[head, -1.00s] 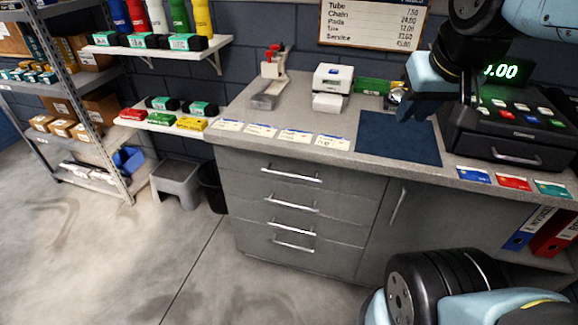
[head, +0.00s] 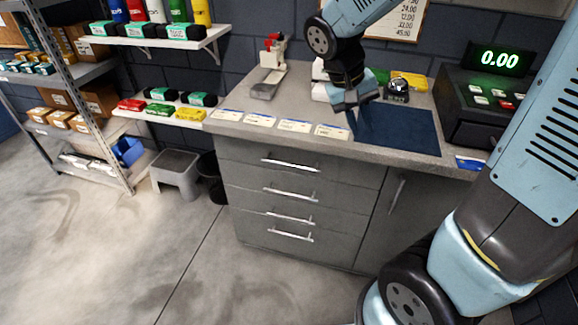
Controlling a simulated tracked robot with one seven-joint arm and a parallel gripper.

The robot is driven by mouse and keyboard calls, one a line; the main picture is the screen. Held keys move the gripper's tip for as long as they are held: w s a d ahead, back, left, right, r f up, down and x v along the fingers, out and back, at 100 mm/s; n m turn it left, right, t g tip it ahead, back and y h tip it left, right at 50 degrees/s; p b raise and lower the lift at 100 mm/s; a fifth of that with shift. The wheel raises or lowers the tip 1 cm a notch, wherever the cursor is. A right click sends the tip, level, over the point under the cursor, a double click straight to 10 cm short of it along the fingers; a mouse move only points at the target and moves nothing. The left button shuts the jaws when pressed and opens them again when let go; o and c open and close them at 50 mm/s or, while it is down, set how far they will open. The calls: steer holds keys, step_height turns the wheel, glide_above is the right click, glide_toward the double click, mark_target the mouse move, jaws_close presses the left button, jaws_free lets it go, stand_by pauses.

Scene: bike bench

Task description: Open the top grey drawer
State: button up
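The top grey drawer (head: 335,179) is the uppermost of several drawers in the grey bench. It is closed flush, with a silver bar handle (head: 290,164) across its front. My gripper (head: 362,112) is above the blue mat on the benchtop, to the right of the handle and higher than it, apart from the drawer. Its fingers point down, and dark finger shapes show against the mat. Whether they are open or shut is unclear.
The blue mat (head: 410,134) lies on the counter beside a dark cash register (head: 470,110). Paper cards (head: 295,125) lie along the counter edge. A cupboard door with a handle (head: 397,195) is right of the drawers. The floor (head: 190,260) in front is clear; a grey stool (head: 177,173) stands left.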

steer(key=w+a+f+h, duration=0.4)
steer(key=a+f, duration=0.1)
steer(key=f, duration=0.3)
steer(key=n+t+h, duration=0.5)
steer(key=n+t, duration=0.3)
steer(key=t, duration=0.7)
glide_toward(291, 166)
steer(key=x, duration=1)
steer(key=shift+w+f, duration=0.2)
steer(key=shift+w, duration=0.15)
jaws_close()
